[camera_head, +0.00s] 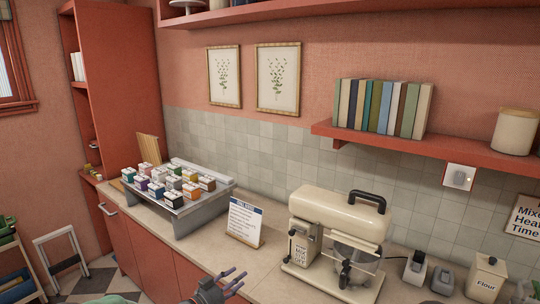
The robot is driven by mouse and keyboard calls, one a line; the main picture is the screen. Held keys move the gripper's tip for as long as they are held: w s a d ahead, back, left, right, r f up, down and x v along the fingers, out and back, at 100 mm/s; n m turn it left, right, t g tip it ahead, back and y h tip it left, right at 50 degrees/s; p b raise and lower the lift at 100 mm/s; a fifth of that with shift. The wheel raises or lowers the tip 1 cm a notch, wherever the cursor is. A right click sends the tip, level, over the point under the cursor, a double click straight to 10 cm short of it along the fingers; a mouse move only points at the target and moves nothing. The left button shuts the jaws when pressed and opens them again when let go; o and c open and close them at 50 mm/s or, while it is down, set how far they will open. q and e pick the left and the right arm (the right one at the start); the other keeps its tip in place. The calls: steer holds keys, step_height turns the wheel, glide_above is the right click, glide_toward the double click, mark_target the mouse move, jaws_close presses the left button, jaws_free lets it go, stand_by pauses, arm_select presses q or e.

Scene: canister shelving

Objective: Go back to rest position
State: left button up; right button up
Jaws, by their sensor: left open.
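My left gripper (236,280) shows at the bottom edge, low in front of the counter (150,208). Its dark fingers are spread open and nothing shows between them. It appears apart from the things on the counter. My right gripper is out of view. A cream canister with a light wooden lid (515,132) stands upright at the right end of the red wall shelf (450,148).
A grey stepped rack (185,222) holds several small coloured boxes. A printed sign (244,222) and a cream stand mixer (335,225) stand on the counter. A flour canister (487,278) and small items are at right. Books (380,106) fill the shelf's left part.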

arm_select(q)
steer(key=s+f+n+g+y+b, duration=0.2)
steer(key=s+f+n+y, duration=0.3)
steer(key=f, duration=0.8)
steer(key=s+f+n+g+y+b, duration=0.1)
steer(key=s+f+n+g, duration=0.15)
steer(key=s+f, duration=0.75)
steer(key=s+d+f+n+g+b, duration=0.1)
steer(key=s+f+n+g, duration=0.2)
steer(key=s+f, duration=0.5)
steer(key=s+f+n+g+y+b, duration=0.1)
steer(key=s+f+g, duration=0.4)
steer(key=s, duration=1)
step_height(320, 180, down, 4)
steer(key=shift+d+r+n+y+b, duration=0.2)
steer(key=shift+d+n+y+b, duration=0.3)
steer(key=shift+n, duration=0.55)
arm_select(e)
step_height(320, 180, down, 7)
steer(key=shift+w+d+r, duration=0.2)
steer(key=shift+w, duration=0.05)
arm_select(q)
steer(key=shift+a, duration=0.15)
